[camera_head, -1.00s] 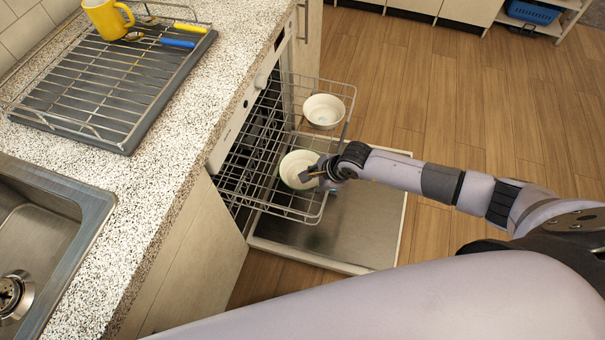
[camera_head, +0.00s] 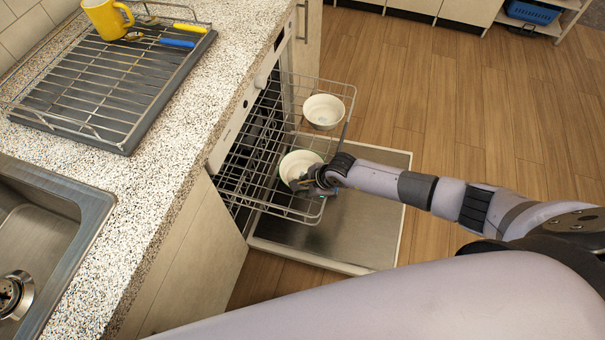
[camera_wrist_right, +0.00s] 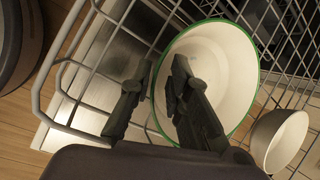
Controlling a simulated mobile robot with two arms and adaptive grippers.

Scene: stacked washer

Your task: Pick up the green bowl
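The green bowl (camera_head: 297,163), cream inside with a green rim, sits in the pulled-out dishwasher rack (camera_head: 290,210). In the right wrist view the bowl (camera_wrist_right: 232,70) fills the upper middle, its green rim showing clearly. My right gripper (camera_head: 304,184) is at the bowl's near right edge. In the wrist view the right gripper (camera_wrist_right: 160,68) is open, with one finger over the bowl's inside and the other outside the rim. The near rim runs between the fingers; I cannot tell whether either touches it. My left gripper is not in view.
A second, whitish bowl (camera_head: 323,111) stands farther back in the rack and shows in the wrist view (camera_wrist_right: 280,138). The open dishwasher door (camera_head: 340,235) lies under the rack. The speckled counter (camera_head: 165,170) holds a drying rack (camera_head: 100,95) and yellow mug (camera_head: 106,16).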

